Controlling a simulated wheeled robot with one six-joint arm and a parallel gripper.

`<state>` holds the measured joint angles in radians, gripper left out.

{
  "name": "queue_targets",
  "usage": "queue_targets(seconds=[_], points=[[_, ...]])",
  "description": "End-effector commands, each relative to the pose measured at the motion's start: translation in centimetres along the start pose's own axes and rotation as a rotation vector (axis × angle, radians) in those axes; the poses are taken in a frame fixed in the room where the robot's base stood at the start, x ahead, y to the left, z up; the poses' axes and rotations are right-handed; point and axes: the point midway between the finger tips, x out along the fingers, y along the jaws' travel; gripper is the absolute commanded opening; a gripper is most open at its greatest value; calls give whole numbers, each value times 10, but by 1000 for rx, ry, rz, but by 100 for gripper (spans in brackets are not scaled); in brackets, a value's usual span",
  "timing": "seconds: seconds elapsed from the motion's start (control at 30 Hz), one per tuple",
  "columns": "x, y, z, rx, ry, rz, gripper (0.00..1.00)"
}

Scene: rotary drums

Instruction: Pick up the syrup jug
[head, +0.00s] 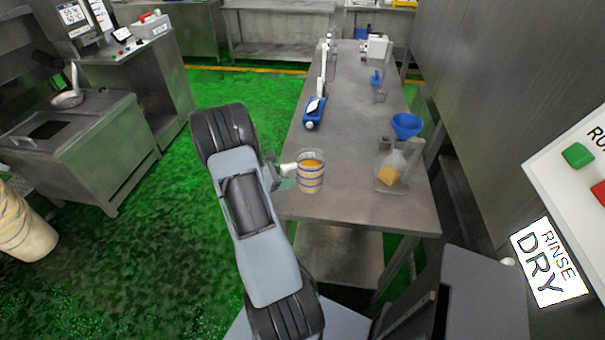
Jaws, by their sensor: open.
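My forearm hides part of the table's left edge.
The steel table (350,190) also holds a clear container (391,171) with orange contents, a blue funnel (406,126) and a blue-and-white handheld device (314,113). A wall borders the right. Green floor (120,230) lies open at left.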

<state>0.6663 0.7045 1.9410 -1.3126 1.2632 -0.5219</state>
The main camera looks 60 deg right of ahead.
Motion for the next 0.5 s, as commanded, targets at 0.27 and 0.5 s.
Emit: queue_targets(seconds=[0.27,0.5], points=[[12,0,-1,0,1,1,57],[12,0,-1,0,1,1,48]])
